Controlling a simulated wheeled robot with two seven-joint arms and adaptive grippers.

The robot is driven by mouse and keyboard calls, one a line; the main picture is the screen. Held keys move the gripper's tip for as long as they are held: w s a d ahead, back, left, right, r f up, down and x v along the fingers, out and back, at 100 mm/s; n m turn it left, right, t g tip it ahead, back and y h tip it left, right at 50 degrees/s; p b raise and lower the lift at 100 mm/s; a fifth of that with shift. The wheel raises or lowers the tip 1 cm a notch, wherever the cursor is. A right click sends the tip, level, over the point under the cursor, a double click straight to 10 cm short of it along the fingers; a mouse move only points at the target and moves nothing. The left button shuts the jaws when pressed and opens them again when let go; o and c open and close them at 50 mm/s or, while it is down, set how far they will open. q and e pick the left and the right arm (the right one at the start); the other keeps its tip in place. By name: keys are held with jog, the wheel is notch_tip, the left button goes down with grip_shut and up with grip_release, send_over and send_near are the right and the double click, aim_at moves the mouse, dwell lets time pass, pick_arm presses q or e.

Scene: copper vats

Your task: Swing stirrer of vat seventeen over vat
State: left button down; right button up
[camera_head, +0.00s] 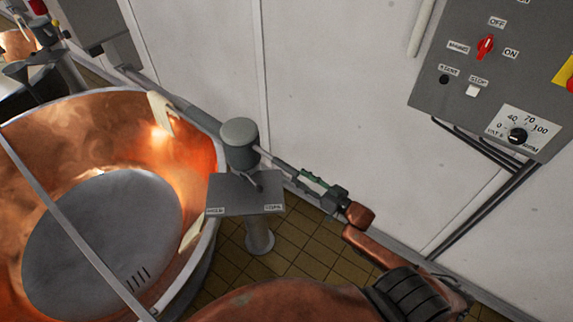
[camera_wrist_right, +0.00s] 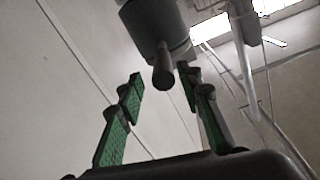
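A copper vat (camera_head: 95,130) fills the left of the head view. Cream paddles (camera_head: 160,112) stand at its inner wall, and a pale bar (camera_head: 75,230) crosses it. Beside the vat is a post with a grey cylindrical head (camera_head: 240,142) over a labelled plate (camera_head: 240,197). A handle rod (camera_head: 266,158) sticks out from the head toward my right gripper (camera_head: 298,177). In the right wrist view the green-padded fingers (camera_wrist_right: 160,85) are open, with the rod (camera_wrist_right: 163,66) in front of and between their tips. I cannot tell whether they touch. My left gripper is out of view.
A grey control box (camera_head: 490,75) with a red switch (camera_head: 485,46) and a dial (camera_head: 517,136) hangs on the white wall (camera_head: 340,80). Cables run down below it. Another vat (camera_head: 18,43) shows at the far left. Tiled floor (camera_head: 305,240) lies around the post.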

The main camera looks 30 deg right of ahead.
aim_at(286, 168)
jog(key=x, duration=0.4)
jog(key=p+x, duration=0.1)
jog(key=x, duration=0.3)
jog(key=shift+a+r, duration=0.1)
jog(key=shift+r, duration=0.1)
jog(key=shift+c, duration=0.2)
grip_shut()
dwell(0.4)
